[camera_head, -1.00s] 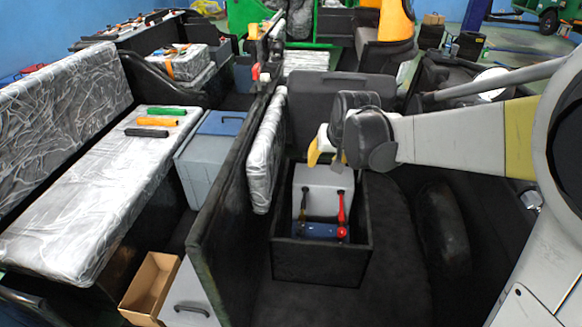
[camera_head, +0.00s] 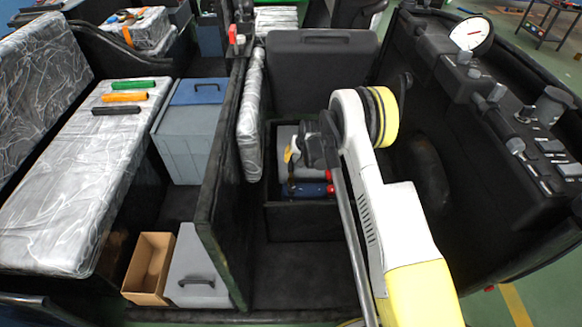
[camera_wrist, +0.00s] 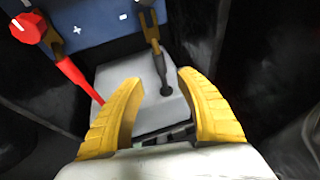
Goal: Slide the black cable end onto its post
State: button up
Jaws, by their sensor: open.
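The black cable (camera_wrist: 160,70) rises from a hole in the grey box (camera_wrist: 115,80) in the wrist view. Its brownish cable end (camera_wrist: 149,24) lies over the near edge of the blue battery (camera_wrist: 90,22), close to the minus mark. I cannot tell whether it sits on its post. My gripper (camera_wrist: 158,82) is open and empty, its yellow fingers either side of the grey box's hole, short of the cable end in the picture. In the head view my gripper (camera_head: 290,154) is over the black bin, and my arm hides the black cable.
The black bin's walls (camera_head: 300,222) surround battery and box. A black partition (camera_head: 222,190) stands left. A bench (camera_head: 75,170) with green, orange and black pieces is further left.

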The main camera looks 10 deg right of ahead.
aim_at(291, 167)
jog(key=b+x, duration=0.3)
jog(key=x, duration=0.6)
jog(key=shift+w+f+b, duration=0.2)
jog(key=shift+f+b, duration=0.15)
jog(key=shift+b, duration=0.05)
grip_shut()
